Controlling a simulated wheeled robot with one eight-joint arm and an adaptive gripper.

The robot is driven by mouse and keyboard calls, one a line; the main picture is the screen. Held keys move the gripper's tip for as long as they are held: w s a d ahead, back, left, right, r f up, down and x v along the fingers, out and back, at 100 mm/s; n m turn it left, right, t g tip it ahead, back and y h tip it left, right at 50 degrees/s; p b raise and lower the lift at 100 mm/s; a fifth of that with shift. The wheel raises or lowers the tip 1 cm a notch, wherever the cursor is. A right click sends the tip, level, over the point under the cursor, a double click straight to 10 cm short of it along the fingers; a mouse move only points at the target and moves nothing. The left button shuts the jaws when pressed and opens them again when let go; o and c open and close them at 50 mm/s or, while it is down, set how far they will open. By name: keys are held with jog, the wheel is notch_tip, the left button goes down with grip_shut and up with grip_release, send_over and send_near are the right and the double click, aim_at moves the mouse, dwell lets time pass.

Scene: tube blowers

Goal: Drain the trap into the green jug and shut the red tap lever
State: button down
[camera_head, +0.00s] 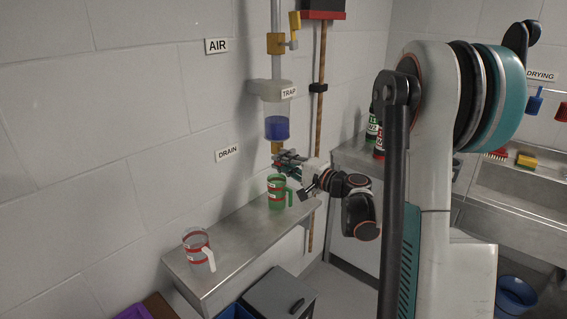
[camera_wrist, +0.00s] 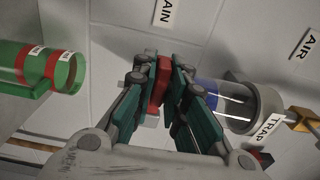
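The trap (camera_head: 277,127) is a clear vessel on the wall pipe, with blue liquid in its lower part. It also shows in the wrist view (camera_wrist: 232,100). The green jug (camera_head: 276,190) stands upright on the steel shelf below the trap's outlet; it shows at the left of the wrist view (camera_wrist: 66,70). Its contents cannot be made out. My gripper (camera_head: 284,160) is at the outlet, just above the jug. In the wrist view its fingers (camera_wrist: 166,80) close on both sides of the red tap lever (camera_wrist: 160,84).
A clear jug with red bands (camera_head: 198,250) stands on the near end of the steel shelf (camera_head: 238,242). A yellow valve handle (camera_head: 294,22) sits on the pipe above the trap. Dark bottles (camera_head: 374,130) stand behind my arm. A sink (camera_head: 520,185) is at the right.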

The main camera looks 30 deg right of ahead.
aim_at(281, 138)
jog(key=shift+r+m, duration=0.15)
jog(key=shift+m, duration=0.15)
jog(key=m, duration=0.1)
jog(key=r+m, duration=0.1)
jog(key=shift+d+r+m+p, duration=0.1)
jog(key=shift+r+m+p, duration=0.15)
jog(key=shift+m+p, duration=0.1)
jog(key=r+m, duration=0.1)
jog(key=m, duration=0.2)
jog(key=shift+w+d+r+m+p, duration=0.15)
jog(key=shift+d+r+m+p, duration=0.1)
jog(key=shift+d+r+p, duration=0.15)
jog(key=m, duration=0.1)
jog(key=d+r+m, duration=0.1)
jog(key=shift+w+m, duration=0.15)
jog(key=shift+m, duration=0.15)
jog(key=shift+w+d+r+m+p, duration=0.15)
jog(key=shift+d+r+m, duration=0.15)
jog(key=shift+m, duration=0.5)
jog(key=shift+w+d+r+m+p, duration=0.15)
jog(key=shift+d+m, duration=0.15)
jog(key=shift+m, duration=0.5)
jog(key=c, duration=1.7)
grip_release()
jog(key=shift+d, duration=0.1)
